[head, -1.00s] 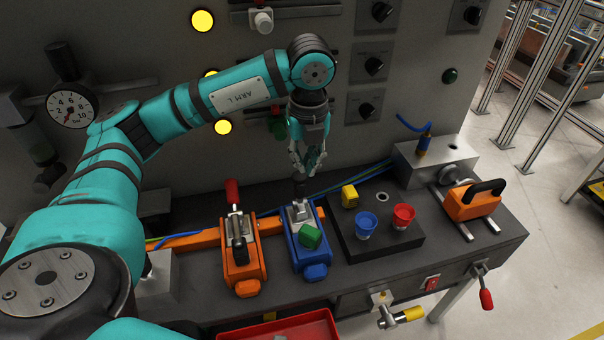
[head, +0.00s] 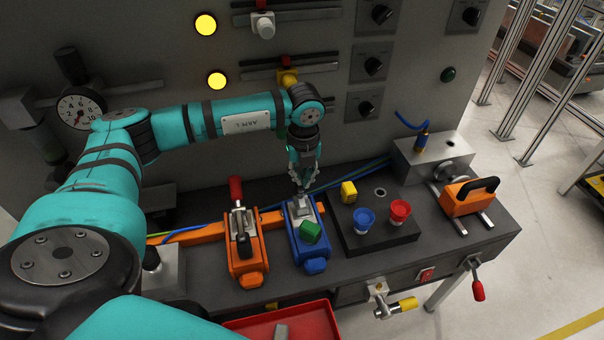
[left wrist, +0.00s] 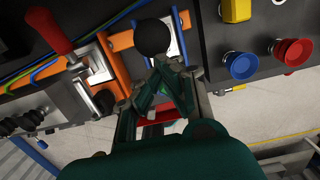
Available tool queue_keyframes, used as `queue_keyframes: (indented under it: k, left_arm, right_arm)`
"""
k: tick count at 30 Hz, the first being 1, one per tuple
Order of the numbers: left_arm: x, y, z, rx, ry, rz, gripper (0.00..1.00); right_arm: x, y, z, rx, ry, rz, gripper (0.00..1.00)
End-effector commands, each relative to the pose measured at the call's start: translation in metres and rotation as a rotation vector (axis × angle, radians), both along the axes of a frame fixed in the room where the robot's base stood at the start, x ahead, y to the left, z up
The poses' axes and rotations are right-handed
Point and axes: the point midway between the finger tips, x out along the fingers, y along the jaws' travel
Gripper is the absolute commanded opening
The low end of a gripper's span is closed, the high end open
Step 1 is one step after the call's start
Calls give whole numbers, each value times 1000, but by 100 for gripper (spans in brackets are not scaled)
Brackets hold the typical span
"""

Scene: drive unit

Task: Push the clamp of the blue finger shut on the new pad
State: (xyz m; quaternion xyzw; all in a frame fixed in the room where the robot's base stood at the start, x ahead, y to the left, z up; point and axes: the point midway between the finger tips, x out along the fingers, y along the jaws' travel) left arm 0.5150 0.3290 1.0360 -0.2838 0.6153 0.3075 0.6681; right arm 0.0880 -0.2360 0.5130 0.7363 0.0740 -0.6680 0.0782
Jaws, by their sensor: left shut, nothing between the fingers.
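The blue finger (head: 316,266) lies on the bench, with a green pad (head: 311,231) at its near part and a grey metal clamp (head: 301,209) behind the pad. My left gripper (head: 303,188) is shut and empty, pointing down at the far end of the blue finger, right at the clamp. In the left wrist view a black ball knob (left wrist: 152,37) is just beyond the closed fingertips (left wrist: 170,66), in front of the blue finger's body (left wrist: 174,42). I cannot tell whether they touch. In the head view the gripper hides the knob. My right gripper is not in view.
An orange finger (head: 246,262) with a raised red-handled lever (head: 236,191) stands close on the left. A red tray (head: 305,322) is in front.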

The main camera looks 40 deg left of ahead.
Motion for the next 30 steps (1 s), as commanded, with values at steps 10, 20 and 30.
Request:
queue_keyframes:
  k: [10, 20, 30]
  left_arm:
    - [0, 1, -1, 0, 4, 2, 0]
    - [1, 3, 0, -13, 14, 2, 0]
    - [6, 8, 1, -48, 43, 5, 0]
  right_arm:
    - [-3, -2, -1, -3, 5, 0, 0]
    - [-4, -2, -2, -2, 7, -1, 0]
    - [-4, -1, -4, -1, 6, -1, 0]
